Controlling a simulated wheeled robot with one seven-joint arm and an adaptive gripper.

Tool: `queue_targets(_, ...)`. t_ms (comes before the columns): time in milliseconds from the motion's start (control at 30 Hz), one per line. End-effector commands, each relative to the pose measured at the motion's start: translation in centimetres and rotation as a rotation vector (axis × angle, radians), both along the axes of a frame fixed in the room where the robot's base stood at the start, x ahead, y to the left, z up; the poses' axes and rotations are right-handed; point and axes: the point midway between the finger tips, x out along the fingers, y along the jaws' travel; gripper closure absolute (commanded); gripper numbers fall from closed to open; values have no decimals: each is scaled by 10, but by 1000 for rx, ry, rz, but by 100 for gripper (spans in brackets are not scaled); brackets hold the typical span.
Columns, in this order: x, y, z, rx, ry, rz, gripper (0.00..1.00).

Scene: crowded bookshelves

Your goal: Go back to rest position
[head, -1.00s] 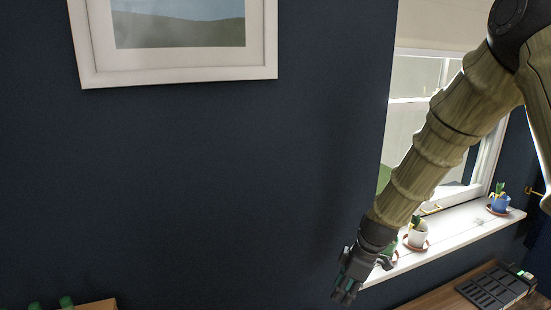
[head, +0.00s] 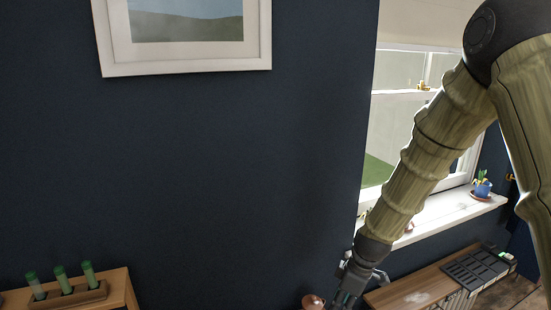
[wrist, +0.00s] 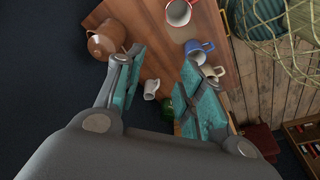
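My gripper (head: 348,288) hangs at the lower end of my arm in the head view, in front of the dark wall and left of the window sill. In the wrist view my gripper (wrist: 160,85) has its two teal-padded fingers spread apart. Nothing is held between them. A small white mug (wrist: 151,89) shows in the gap, lower down on a wooden surface.
A brown jug (wrist: 105,40) is beside the left finger in the wrist view; a blue mug (wrist: 198,50) and a red-rimmed mug (wrist: 179,12) lie beyond. A low shelf (head: 425,290) is near the gripper. Green-topped tubes (head: 62,278) stand at left.

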Motion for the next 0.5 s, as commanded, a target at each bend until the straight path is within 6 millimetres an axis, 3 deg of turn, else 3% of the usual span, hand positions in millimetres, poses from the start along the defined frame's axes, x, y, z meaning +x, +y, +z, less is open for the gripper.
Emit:
queue_targets(267, -34, -12, -72, -45, 47, -145, 62)
queue_targets(500, -95, -28, -169, -106, 98, -363, 62)
